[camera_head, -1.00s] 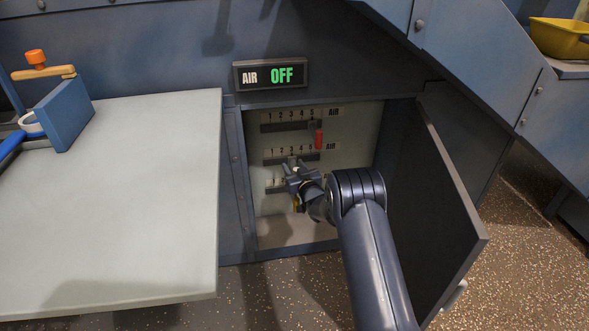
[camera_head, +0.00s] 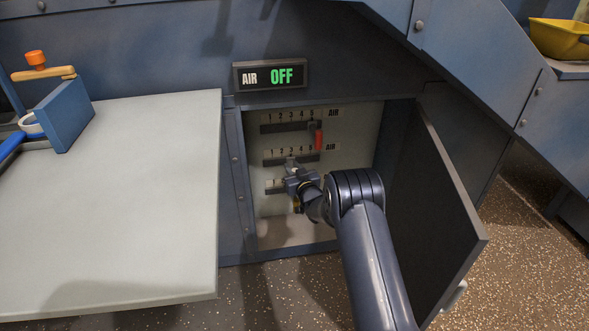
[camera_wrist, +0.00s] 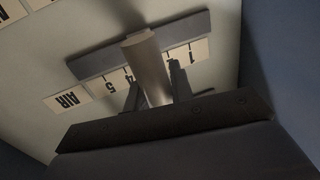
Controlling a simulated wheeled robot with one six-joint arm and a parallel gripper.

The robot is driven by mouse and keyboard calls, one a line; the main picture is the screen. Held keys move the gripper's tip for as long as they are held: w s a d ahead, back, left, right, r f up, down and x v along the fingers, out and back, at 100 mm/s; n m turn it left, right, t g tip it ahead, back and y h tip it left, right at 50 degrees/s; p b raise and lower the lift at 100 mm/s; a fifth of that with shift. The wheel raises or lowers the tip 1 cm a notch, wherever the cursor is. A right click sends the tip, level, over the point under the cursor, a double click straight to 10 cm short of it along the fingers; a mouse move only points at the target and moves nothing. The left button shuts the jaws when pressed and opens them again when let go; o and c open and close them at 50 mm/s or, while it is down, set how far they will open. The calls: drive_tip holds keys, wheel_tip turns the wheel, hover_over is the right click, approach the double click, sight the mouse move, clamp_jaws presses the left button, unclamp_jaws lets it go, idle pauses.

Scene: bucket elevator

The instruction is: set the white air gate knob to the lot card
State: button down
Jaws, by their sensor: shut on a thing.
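My gripper (camera_wrist: 156,90) is inside the open cabinet, shut on a pale grey-white knob (camera_wrist: 148,62). In the wrist view the knob stands between the two fingers, in front of a dark slot with an upside-down number scale (camera_wrist: 196,52). The 1 shows to its right, and the 4, 5 and AIR label to its left. The knob hides the marks between 1 and 4. In the head view my gripper (camera_head: 293,168) covers part of the middle and lower scales; the middle row looks like the held one. I see no lot card.
A red knob (camera_head: 319,139) hangs at the right end of the top scale. The display (camera_head: 271,74) above reads AIR OFF. The open cabinet door (camera_head: 436,215) stands to the right of my arm. A pale table (camera_head: 120,205) fills the left side.

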drive_tip(key=a, duration=0.3)
drive_tip(key=shift+s, duration=0.3)
drive_tip(key=c, duration=1.2)
unclamp_jaws()
drive_tip(key=shift+c, duration=0.2)
drive_tip(key=shift+s, duration=0.1)
drive_tip(key=p+v, duration=0.4)
drive_tip(key=v, duration=0.6)
drive_tip(key=shift+s, duration=0.3)
drive_tip(key=shift+d, duration=0.1)
